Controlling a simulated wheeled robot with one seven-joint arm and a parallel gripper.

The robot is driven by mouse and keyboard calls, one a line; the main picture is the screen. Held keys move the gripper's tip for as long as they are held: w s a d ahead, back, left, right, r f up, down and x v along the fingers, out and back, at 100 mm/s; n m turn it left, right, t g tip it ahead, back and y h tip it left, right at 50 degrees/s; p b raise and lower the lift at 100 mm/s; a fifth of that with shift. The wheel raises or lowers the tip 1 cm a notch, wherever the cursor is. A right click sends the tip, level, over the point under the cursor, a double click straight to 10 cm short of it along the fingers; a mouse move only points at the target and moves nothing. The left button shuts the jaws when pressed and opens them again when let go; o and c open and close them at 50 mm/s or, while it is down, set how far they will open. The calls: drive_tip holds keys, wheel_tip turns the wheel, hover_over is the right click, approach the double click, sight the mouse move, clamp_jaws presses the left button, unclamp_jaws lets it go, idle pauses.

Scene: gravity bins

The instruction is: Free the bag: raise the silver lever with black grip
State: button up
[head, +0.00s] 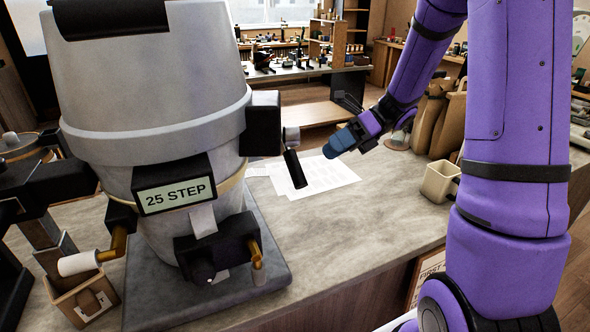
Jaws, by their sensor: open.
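The silver lever with black grip (295,168) is on the right side of the large grey bin (150,95). Its short silver arm sticks out from a black block, and the black grip hangs down, slightly tilted. My gripper (338,145) is just right of the lever, with blue fingertips pointing left towards it. It is open and looks apart from the grip, with nothing between the fingers. Brown bags (432,122) also stand at the back right.
The bin bears a "25 STEP" label (175,195) and stands on a dark base plate (265,290). A brass lever (257,268) is low on its front. White papers (318,178) lie behind the black grip. A beige cup (438,181) stands right. The counter's middle is clear.

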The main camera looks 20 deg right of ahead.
sight(294, 167)
drive_tip(key=a+f, duration=0.1)
drive_tip(key=a, duration=0.2)
drive_tip(key=w+a+f+m, duration=0.1)
drive_tip(key=a, duration=0.2)
drive_tip(key=a+f+m+t+y, duration=0.1)
drive_tip(key=a+f, duration=0.1)
drive_tip(key=a, duration=0.1)
drive_tip(key=shift+w+a, duration=0.1)
drive_tip(key=shift+w, duration=0.1)
idle(0.3)
clamp_jaws()
